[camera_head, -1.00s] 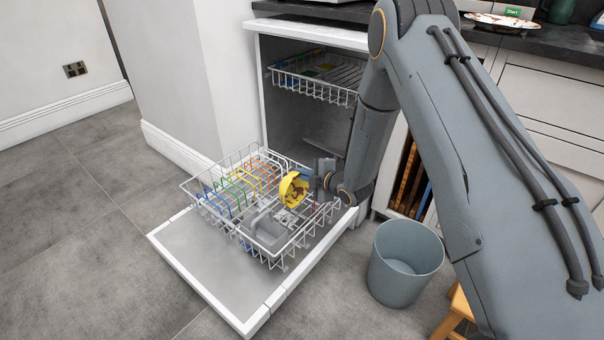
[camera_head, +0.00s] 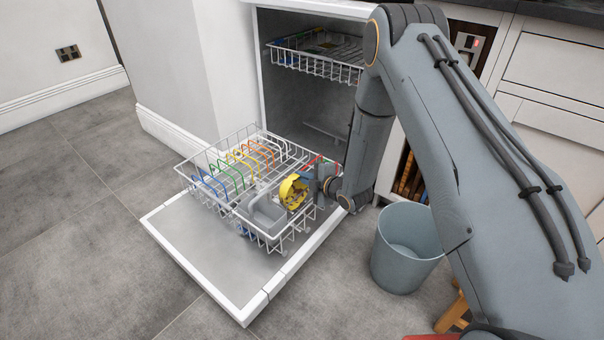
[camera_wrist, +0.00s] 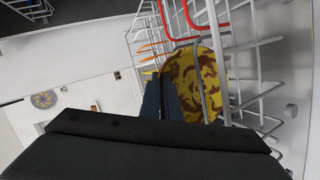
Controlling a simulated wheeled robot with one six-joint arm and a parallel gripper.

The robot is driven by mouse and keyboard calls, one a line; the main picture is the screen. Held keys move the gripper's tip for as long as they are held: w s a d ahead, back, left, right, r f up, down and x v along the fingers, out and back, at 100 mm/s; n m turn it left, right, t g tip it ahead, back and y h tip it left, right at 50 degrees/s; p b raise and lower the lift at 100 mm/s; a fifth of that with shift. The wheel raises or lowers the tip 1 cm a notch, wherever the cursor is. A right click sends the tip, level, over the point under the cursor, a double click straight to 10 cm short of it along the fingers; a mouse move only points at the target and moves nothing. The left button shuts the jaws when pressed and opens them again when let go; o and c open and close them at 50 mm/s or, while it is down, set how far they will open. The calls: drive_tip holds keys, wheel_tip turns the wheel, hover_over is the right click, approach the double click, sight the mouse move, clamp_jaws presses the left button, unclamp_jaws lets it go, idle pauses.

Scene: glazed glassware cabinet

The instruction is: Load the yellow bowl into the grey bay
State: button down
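The yellow bowl (camera_head: 292,192), patterned in brown, is on its side, tipped, at the right part of the pulled-out lower rack (camera_head: 222,205). My gripper (camera_head: 316,182) is on the bowl's right and appears shut on its rim. In the wrist view the bowl (camera_wrist: 186,75) lies against the dark fingers (camera_wrist: 165,98), with a grey wire loop (camera_wrist: 201,85) crossing in front of it. Red wire (camera_wrist: 195,40) shows beside it. Whether the bowl rests on the rack floor is hidden. Coloured loops (camera_head: 240,165) run across the rack's left and back; which bay is grey is hard to tell.
A grey basket (camera_head: 262,212) sits in the rack just left of the bowl. The dishwasher door (camera_head: 215,265) lies open beneath. The upper rack (camera_head: 315,60) is above and behind. A grey-blue bin (camera_head: 405,250) stands on the floor to the right.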

drive_tip(key=c, duration=1.9)
unclamp_jaws()
drive_tip(key=p+v, duration=0.2)
drive_tip(key=v, duration=0.5)
drive_tip(key=shift+s+d+r, duration=0.1)
drive_tip(key=shift+s+d, duration=0.15)
drive_tip(key=shift+d, duration=0.05)
